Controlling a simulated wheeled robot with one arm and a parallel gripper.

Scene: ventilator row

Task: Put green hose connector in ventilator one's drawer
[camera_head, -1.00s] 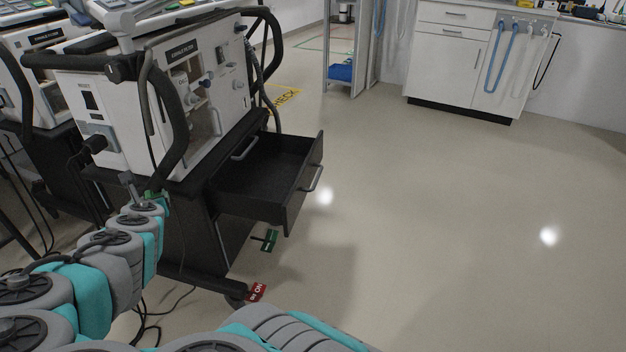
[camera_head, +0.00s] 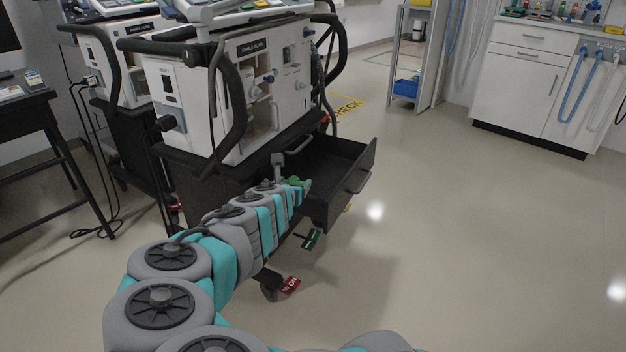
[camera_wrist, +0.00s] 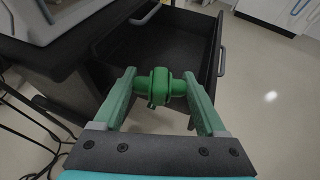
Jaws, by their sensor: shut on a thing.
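The green hose connector (camera_wrist: 160,86) is held crosswise between the two fingertips of my gripper (camera_wrist: 158,90) in the wrist view. In the head view my gripper (camera_head: 294,183) is at the near left edge of the open drawer, partly hidden by my arm. The drawer (camera_head: 352,185) is black, empty where I can see inside, and pulled out from the cart under the front ventilator (camera_head: 190,92). In the wrist view the drawer (camera_wrist: 207,60) lies just beyond the connector, which is apart from it.
A second ventilator (camera_head: 115,62) stands behind at the left. A black table (camera_head: 35,110) is at the far left. Cables hang beside the cart. The floor to the right is clear.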

